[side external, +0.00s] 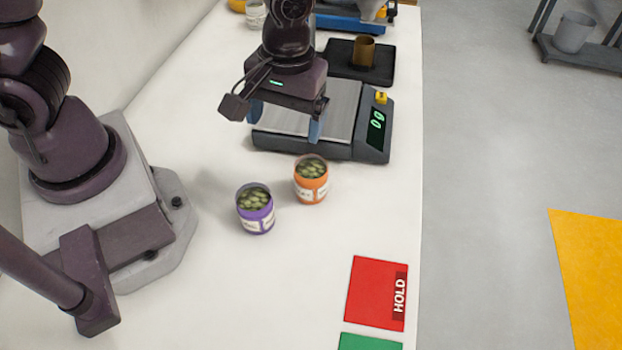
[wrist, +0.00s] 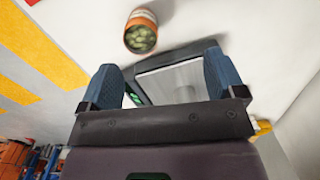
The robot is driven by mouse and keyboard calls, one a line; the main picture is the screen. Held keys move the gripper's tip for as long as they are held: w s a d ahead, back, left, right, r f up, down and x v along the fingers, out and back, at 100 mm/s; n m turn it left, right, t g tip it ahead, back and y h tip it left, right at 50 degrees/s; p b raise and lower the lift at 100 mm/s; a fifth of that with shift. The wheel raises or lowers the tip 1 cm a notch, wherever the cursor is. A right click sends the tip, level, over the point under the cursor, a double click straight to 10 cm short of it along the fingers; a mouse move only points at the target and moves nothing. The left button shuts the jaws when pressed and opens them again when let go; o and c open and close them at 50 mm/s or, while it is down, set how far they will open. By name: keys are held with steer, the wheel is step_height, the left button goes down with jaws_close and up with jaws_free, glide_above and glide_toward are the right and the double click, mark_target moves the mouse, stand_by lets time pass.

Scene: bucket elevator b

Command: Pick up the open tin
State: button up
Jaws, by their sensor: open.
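Two tins with green contents showing at their open tops stand upright on the white table. One has a purple label (side external: 255,214); the other, an orange tin (side external: 311,184), stands just right of it and slightly farther back. The orange tin also shows at the top of the wrist view (wrist: 141,38); the purple tin is not seen there. My gripper (side external: 286,122) is open and empty, with blue fingers pointing down above the scale, behind the tins and apart from both. Its two fingers also show in the wrist view (wrist: 160,82).
A scale (side external: 310,108) reading 0g stands behind the tins. Behind it are a black tray (side external: 343,72) with a brown cup (side external: 363,51). A red HOLD mat (side external: 374,292) and a green mat (side external: 370,342) lie at the front right. The table between tins and mats is clear.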

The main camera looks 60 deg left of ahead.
mark_target(311, 180)
steer(key=f+n, duration=0.1)
steer(key=n, duration=0.1)
steer(key=w+f, duration=0.1)
steer(key=shift+d+f+n, duration=0.3)
steer(key=shift+d+n, duration=0.05)
steer(key=shift+n, duration=0.05)
steer(key=f+n, duration=0.1)
steer(key=f, duration=0.1)
steer(key=w+f+n, duration=0.1)
steer(key=f+n, duration=0.1)
steer(key=w+f+n, duration=0.1)
steer(key=f+n, duration=0.1)
steer(key=f, duration=0.1)
steer(key=shift+d+t, duration=0.2)
steer(key=shift+t, duration=0.2)
steer(key=shift+w+f, duration=0.15)
steer(key=shift+f, duration=1.35)
steer(key=shift+w+f, duration=0.1)
steer(key=shift+f, duration=1.4)
steer(key=c, duration=1.4)
